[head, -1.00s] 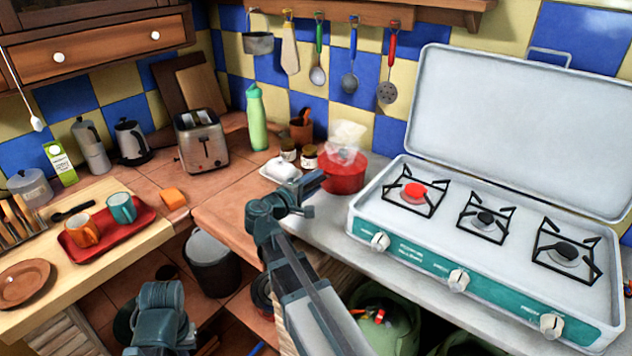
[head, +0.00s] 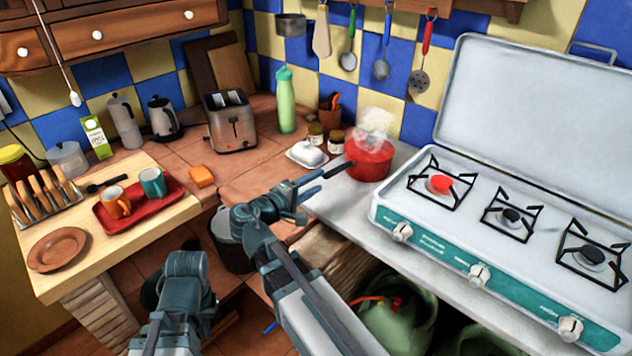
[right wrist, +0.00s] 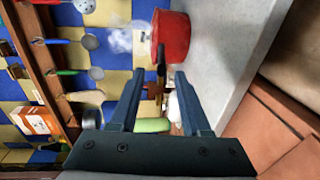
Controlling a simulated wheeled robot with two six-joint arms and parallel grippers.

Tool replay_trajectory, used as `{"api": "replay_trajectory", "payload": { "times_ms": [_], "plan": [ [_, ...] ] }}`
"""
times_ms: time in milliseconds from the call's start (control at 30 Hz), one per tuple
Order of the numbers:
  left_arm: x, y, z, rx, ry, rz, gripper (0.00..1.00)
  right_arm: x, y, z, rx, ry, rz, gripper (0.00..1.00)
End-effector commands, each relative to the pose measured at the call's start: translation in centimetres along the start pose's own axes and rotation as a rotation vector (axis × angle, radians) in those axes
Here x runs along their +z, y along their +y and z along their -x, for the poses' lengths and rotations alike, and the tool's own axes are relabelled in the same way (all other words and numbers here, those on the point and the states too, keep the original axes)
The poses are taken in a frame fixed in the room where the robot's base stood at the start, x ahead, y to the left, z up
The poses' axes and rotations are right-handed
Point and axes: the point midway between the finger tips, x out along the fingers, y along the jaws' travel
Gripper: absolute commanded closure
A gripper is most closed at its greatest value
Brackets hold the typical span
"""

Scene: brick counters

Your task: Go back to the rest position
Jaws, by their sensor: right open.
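My right gripper (head: 318,180) is in the middle of the head view, over the front part of the counter, left of the red pot (head: 370,159). In the right wrist view its fingers (right wrist: 158,82) are apart, with no object held between them. The steaming red pot (right wrist: 171,36) shows beyond the fingertips, its dark handle pointing back between them; I cannot tell the exact gap. My left arm reaches up from the bottom of the head view to a rounded grey wrist (head: 186,272); its fingers are hidden, so their opening cannot be seen.
A gas stove (head: 505,230) with raised lid stands on the right. A butter dish (head: 307,153), jars, green bottle (head: 286,101) and toaster (head: 231,120) stand behind. A red tray (head: 140,212) with two mugs lies left. A dark bin (head: 232,245) and green gas cylinder (head: 395,312) stand below.

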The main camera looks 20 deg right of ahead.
Motion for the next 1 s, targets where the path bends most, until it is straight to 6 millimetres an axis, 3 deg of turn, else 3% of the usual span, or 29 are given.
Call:
{"api": "replay_trajectory", "payload": {
  "times_ms": [300,467,567,700,833,1000],
  "plan": [
    [0.0,0.0,0.2,0.000,0.000,0.000,1.00,0.1,-0.1,0.1,-0.014,-0.001,-0.003,0.53],
    [0.1,-0.2,2.1,0.000,0.000,0.000,1.00,0.9,-2.3,2.0,-0.192,-0.014,-0.043,0.53],
    [0.2,-0.4,3.8,0.000,0.000,0.000,1.00,1.7,-5.2,5.0,-0.403,-0.031,-0.074,0.53],
    [0.3,-0.6,5.8,0.000,0.000,0.000,1.00,2.7,-9.1,10.6,-0.704,-0.060,-0.090,0.53],
    [0.4,-0.7,7.5,0.000,0.000,0.000,1.00,3.7,-11.4,16.5,-0.959,-0.083,-0.080,0.53],
    [0.5,-0.8,8.9,0.000,0.000,0.001,1.00,4.9,-12.7,22.9,-1.209,-0.106,-0.049,0.53]
  ]
}}
